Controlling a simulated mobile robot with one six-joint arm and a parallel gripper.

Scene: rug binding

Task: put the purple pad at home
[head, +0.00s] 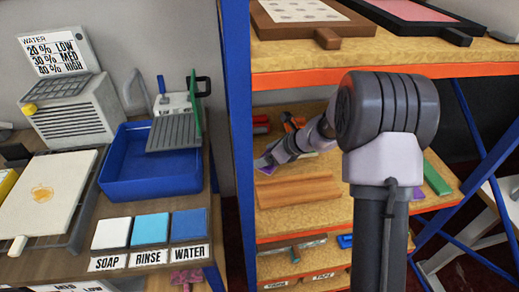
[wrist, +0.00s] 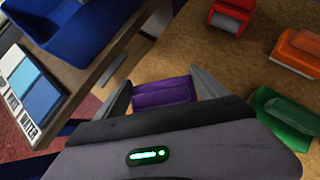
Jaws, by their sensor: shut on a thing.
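The purple pad (wrist: 162,93) sits between the two fingers of my gripper (wrist: 162,88) in the wrist view, and the gripper is shut on it. In the head view my gripper (head: 266,160) is at the left side of the wooden shelf, with a bit of the purple pad (head: 268,169) showing below it. Whether the pad touches the board is hard to tell. A small purple patch (head: 418,193) shows beside my arm on the right; my arm hides part of that area.
A green pad (wrist: 287,117), an orange one (wrist: 300,50) and a red item (wrist: 230,18) lie on the wooden surface. A blue tray (head: 110,180) and the SOAP, RINSE and WATER squares (head: 150,228) are on the left bench. A blue post (head: 238,120) stands between.

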